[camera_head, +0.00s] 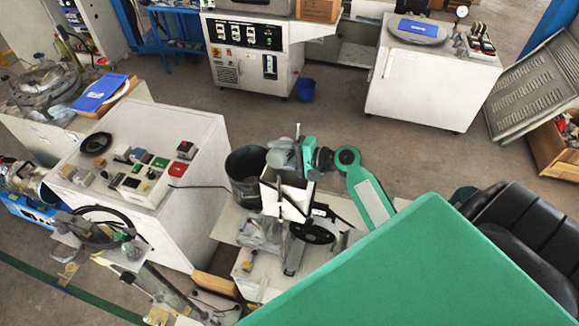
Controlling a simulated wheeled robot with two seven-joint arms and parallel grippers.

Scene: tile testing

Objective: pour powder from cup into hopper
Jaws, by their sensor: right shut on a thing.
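My right arm comes in from the right, and my right gripper (280,155) is over the small white bench near the middle. It is shut on the cup, whose outline I cannot separate clearly from the gripper at this size. Directly below the gripper is a white, box-like open part (287,196) on the testing machine, which looks like the hopper. It partly hides behind the gripper and a thin upright rod. I cannot see any powder.
A dark bin (245,168) stands just left of the gripper. A black wheel (315,231) is below it on the machine. A white cabinet with control buttons (133,168) stands to the left. A large green surface (430,265) fills the lower right, beside a black chair (525,230).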

